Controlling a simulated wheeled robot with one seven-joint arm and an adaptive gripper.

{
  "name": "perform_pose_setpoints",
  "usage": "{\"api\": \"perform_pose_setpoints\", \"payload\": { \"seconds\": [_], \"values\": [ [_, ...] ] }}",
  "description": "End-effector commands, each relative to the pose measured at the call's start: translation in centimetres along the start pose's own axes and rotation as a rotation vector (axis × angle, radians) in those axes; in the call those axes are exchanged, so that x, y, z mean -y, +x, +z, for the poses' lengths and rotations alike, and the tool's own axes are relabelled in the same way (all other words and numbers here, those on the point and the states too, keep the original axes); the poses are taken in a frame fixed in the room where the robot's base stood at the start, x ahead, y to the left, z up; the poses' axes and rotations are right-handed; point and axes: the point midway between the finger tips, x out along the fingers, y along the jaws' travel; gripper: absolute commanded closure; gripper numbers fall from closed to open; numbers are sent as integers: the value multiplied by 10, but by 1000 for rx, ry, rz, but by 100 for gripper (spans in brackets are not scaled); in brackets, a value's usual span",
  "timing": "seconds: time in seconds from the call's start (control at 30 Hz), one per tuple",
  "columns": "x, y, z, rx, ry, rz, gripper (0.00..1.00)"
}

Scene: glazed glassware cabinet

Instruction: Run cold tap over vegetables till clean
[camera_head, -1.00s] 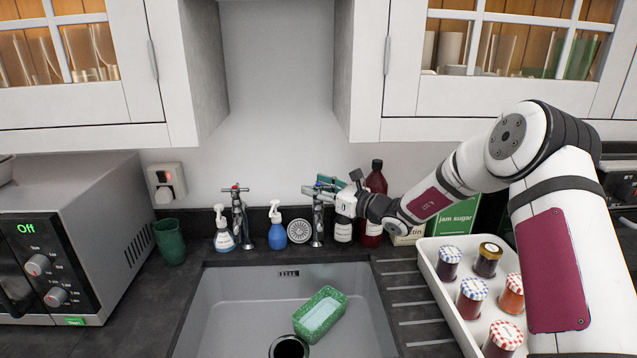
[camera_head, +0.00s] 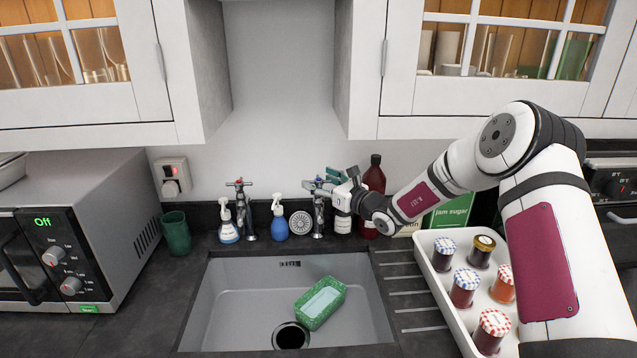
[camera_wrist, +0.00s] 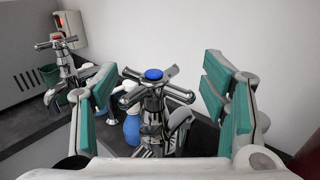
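The cold tap (camera_head: 318,216) stands at the right behind the sink. In the wrist view its blue-topped cross handle (camera_wrist: 154,76) shows between my fingers. My gripper (camera_head: 327,183) is open at the tap head, with one green-padded finger on each side of the handle; the wrist view shows gaps on both sides (camera_wrist: 160,88). A green punnet (camera_head: 311,317) with a pale interior sits in the sink (camera_head: 245,290) beside the drain. I cannot make out vegetables in it. No water stream shows below the tap.
The red-topped tap (camera_head: 243,212) stands to the left; it also shows in the wrist view (camera_wrist: 60,62). Spray bottles (camera_head: 278,220), dark bottles (camera_head: 374,185) and a round strainer (camera_head: 300,223) crowd the back counter. A white tray (camera_head: 443,290) of jars is at right.

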Motion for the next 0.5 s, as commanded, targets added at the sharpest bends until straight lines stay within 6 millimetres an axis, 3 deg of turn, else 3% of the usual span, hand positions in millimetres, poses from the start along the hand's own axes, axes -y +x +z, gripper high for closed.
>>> {"api": "perform_pose_setpoints", "payload": {
  "seconds": [0.27,0.5],
  "values": [
    [-3,0,-1,-1,2,5,33],
    [-2,-30,-1,-3,1,3,33]
  ]
}}
